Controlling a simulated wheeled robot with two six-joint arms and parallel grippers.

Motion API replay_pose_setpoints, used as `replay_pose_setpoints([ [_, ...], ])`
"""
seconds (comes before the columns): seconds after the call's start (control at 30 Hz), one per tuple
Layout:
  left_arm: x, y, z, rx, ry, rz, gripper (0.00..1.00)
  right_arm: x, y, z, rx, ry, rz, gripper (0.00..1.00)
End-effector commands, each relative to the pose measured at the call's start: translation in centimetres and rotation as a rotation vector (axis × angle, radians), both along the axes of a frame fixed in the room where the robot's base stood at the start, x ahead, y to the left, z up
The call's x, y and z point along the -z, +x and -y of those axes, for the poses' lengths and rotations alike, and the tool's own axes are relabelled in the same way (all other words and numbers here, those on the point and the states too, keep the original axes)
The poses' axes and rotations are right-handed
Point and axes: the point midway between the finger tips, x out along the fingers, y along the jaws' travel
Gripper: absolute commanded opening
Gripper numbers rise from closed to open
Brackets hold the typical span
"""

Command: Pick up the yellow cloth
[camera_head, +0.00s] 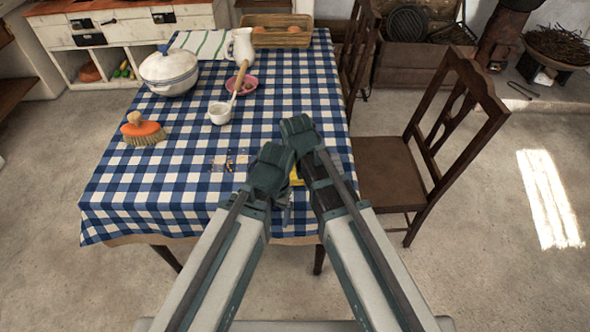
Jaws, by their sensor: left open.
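The yellow cloth (296,177) shows only as a small yellow patch between my two forearms, near the right front part of the table. My arms hide the rest of it. My left gripper (287,210) shows as a small grey piece below the left wrist, over the table's front right part and close to the yellow patch. It is open. I cannot tell whether it touches the cloth. My right gripper is hidden behind my arms.
The table wears a blue checked tablecloth (150,190). A brush (143,130), white pot (168,72), ladle (221,112), pink dish (250,84), white jug (241,46) and tray (276,38) stand on it. Crumbs (229,162) lie left of my arms. A chair (390,165) stands right.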

Motion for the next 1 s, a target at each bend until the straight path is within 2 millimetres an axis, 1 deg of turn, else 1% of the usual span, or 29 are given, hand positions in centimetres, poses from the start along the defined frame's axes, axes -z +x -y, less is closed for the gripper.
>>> replay_pose_setpoints([
  [0.77,0.48,0.0,0.0,0.0,0.0,0.0,0.85,0.48,0.0,0.02,0.0,0.0,0.0,1.0],
  [0.8,0.48,0.0,0.0,0.0,0.0,0.0,0.85,0.48,0.0,0.02,0.0,0.0,0.0,0.98],
  [0.83,0.48,0.0,0.0,0.0,0.0,0.0,0.85,0.48,0.0,0.02,0.0,0.0,0.0,0.93],
  [0.97,0.48,0.0,0.0,0.0,0.0,0.0,0.85,0.48,0.0,0.02,0.0,0.0,0.0,0.69],
  [1.0,0.48,0.0,0.0,0.0,0.0,0.0,0.85,0.48,0.0,0.02,0.0,0.0,0.0,0.62],
])
